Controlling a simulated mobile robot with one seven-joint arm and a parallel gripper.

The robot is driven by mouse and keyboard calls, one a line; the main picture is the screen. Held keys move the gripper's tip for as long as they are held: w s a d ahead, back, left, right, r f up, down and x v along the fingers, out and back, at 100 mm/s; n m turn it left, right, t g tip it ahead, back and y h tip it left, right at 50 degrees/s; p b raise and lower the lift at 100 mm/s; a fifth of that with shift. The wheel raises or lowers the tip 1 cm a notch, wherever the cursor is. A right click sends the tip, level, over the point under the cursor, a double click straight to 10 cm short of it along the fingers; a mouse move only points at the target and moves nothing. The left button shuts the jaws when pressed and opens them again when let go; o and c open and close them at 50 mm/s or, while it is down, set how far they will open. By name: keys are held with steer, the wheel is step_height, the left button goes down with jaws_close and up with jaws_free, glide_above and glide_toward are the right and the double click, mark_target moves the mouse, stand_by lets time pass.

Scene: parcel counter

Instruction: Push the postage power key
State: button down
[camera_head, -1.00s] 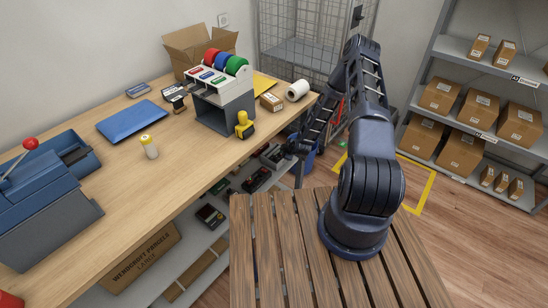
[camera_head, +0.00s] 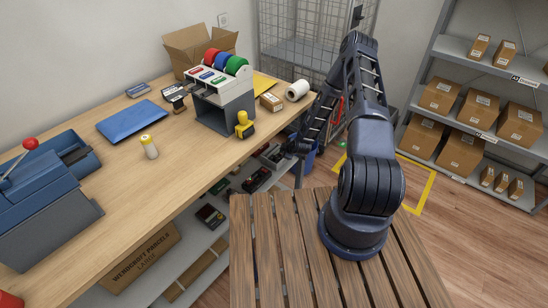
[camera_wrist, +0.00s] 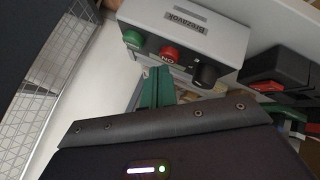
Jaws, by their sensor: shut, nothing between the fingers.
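In the wrist view a light grey control box (camera_wrist: 186,27) with a nameplate shows upside down. Its face carries a green button (camera_wrist: 133,38), a red button (camera_wrist: 169,54) with ON lettering, and a black knob (camera_wrist: 204,75). I cannot read which of these is the postage power key. My gripper (camera_wrist: 157,78) is shut and empty, its green fingers pointing at the box just below the green and red buttons; contact cannot be told. In the head view my gripper (camera_head: 297,149) is at the counter's right front edge, and the control box cannot be made out there.
In the wrist view, a black and red object (camera_wrist: 280,72) is beside the box.

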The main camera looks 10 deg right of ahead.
steer(key=shift+r, duration=3)
steer(key=s+d+r+n+g+h, duration=0.1)
steer(key=s+d+r+n+g, duration=0.3)
steer(key=s, duration=0.4)
steer(key=s+d+r+n+g+h, duration=0.1)
steer(key=s+d+r+g, duration=0.15)
steer(key=s+r, duration=0.4)
steer(key=s+d+r+m+h, duration=0.1)
steer(key=s+d+r+m, duration=0.15)
steer(key=r, duration=0.75)
steer(key=s+d+r+m+h, duration=0.15)
steer(key=r+m, duration=0.25)
steer(key=r, duration=0.7)
steer(key=s+d+r+m+h, duration=0.1)
steer(key=s+r+m, duration=0.15)
steer(key=r, duration=0.75)
steer(key=s+a+r+m+t+y, duration=0.1)
steer(key=s+r+m+t, duration=0.2)
steer(key=s+r+m, duration=0.7)
steer(key=s+r, duration=0.9)
steer(key=s, duration=0.2)
steer(key=shift+s+r, duration=0.15)
steer(key=shift+a, duration=0.1)
